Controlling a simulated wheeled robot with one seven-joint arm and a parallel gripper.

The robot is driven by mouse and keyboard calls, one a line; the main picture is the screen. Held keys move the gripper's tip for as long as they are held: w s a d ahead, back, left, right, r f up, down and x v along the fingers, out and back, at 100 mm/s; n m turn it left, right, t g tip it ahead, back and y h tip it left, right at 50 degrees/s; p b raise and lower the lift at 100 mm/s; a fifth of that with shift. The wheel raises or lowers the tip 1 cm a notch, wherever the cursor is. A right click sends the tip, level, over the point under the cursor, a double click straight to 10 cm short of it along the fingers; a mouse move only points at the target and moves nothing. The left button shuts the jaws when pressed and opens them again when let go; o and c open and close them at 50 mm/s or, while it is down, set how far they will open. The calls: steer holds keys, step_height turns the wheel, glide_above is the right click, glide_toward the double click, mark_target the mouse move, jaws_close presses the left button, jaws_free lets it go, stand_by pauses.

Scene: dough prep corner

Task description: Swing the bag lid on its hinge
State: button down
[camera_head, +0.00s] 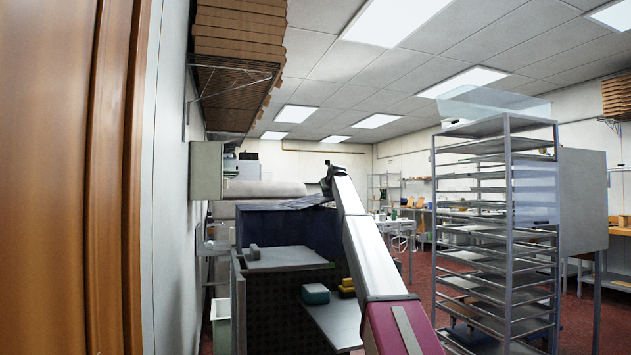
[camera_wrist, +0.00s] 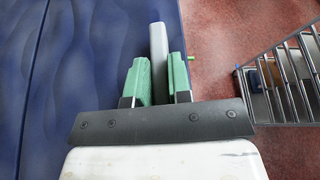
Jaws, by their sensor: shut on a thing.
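The bag (camera_head: 285,228) is a large dark blue box-like body left of centre in the head view. Its lid (camera_head: 300,203) shows as a thin dark flap at the top, next to the end of my arm. In the wrist view the lid's wide blue, wrinkled surface (camera_wrist: 95,60) fills the left side. My gripper (camera_wrist: 158,80) has green finger pads on either side of a grey bar (camera_wrist: 158,45) along the blue surface's right edge, and is shut on it. In the head view my gripper (camera_head: 328,188) is small and partly hidden. The hinge cannot be made out.
A tall metal tray rack (camera_head: 497,235) stands to the right, and it also shows in the wrist view (camera_wrist: 285,85). A dark cart (camera_head: 285,300) with grey shelves stands in front of the bag. A wooden door edge (camera_head: 70,180) is close at left. Red floor (camera_head: 425,275) is open between.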

steer(key=f, duration=0.1)
steer(key=d+f+m+y, duration=0.1)
steer(key=f, duration=0.1)
steer(key=shift+w+d+f, duration=0.1)
steer(key=shift+d+f, duration=0.05)
steer(key=shift+f, duration=0.15)
steer(key=shift+d+f+m+y, duration=0.1)
steer(key=shift+f+m+y, duration=0.2)
steer(key=shift+f+m, duration=0.55)
steer(key=shift+f+n, duration=0.25)
steer(key=shift+f, duration=0.05)
steer(key=c, duration=1)
jaws_free()
steer(key=shift+c, duration=0.2)
steer(key=shift+w, duration=0.1)
steer(key=shift+r, duration=0.1)
steer(key=v, duration=1.1)
steer(key=shift+w, duration=0.1)
steer(key=shift+d, duration=0.1)
